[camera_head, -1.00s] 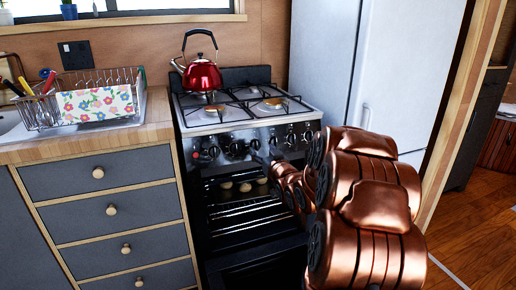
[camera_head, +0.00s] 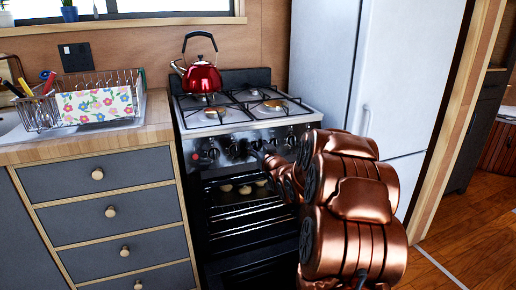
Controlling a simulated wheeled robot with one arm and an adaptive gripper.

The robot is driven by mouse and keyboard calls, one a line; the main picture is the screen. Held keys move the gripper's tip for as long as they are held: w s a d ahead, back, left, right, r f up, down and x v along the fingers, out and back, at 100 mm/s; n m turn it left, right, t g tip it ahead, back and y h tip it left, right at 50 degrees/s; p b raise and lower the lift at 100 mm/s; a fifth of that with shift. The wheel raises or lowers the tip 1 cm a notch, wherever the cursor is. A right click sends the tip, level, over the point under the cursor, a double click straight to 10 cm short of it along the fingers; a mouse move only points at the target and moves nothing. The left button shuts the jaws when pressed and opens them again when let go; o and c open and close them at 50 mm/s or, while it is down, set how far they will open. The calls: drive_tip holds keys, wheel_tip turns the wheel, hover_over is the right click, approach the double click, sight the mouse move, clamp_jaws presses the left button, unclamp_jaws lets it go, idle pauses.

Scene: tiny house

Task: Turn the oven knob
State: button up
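The oven (camera_head: 245,232) stands in the middle of the view, under a gas hob. Its front panel carries a row of dark knobs, with one knob (camera_head: 233,151) left of centre and another (camera_head: 290,139) to the right. A red indicator light shows at the panel's left end. My copper-coloured arm reaches in from the lower right. My gripper (camera_head: 259,152) is small and dark at the arm's far end, in front of the panel's middle. Whether it touches a knob, and whether its fingers are open, cannot be made out. The arm and gripper hide part of the panel.
A red kettle (camera_head: 203,76) stands on the back left of the hob. Pale round food pieces show inside the oven. A drawer cabinet (camera_head: 110,190) with a dish rack (camera_head: 75,95) on top is on the left. A white fridge (camera_head: 400,70) stands behind my arm at right.

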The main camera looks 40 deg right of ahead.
drive_tip(key=c, duration=0.8)
drive_tip(key=shift+n, duration=0.4)
drive_tip(key=n+y+p, duration=0.1)
drive_tip(key=n, duration=0.2)
drive_tip(key=n+y+p, duration=0.1)
drive_tip(key=n, duration=0.1)
drive_tip(key=shift+n+y, duration=0.3)
drive_tip(key=shift+n, duration=0.1)
drive_tip(key=n+y+p, duration=0.1)
drive_tip(key=n, duration=0.2)
drive_tip(key=n+p, duration=0.1)
drive_tip(key=n, duration=0.2)
drive_tip(key=shift+a+f+g+y, duration=0.1)
drive_tip(key=shift+g+y, duration=0.3)
drive_tip(key=n+g+p, duration=0.1)
drive_tip(key=n, duration=0.2)
drive_tip(key=n+y, duration=0.1)
drive_tip(key=n, duration=0.3)
drive_tip(key=shift+g+p, duration=0.35)
drive_tip(key=shift+g, duration=0.05)
drive_tip(key=n+g+p, duration=0.1)
drive_tip(key=n, duration=0.3)
drive_tip(key=shift+a+f, duration=0.1)
drive_tip(key=shift+s+f+n+g, duration=0.15)
drive_tip(key=shift+n+g, duration=0.35)
drive_tip(key=shift+n, duration=0.6)
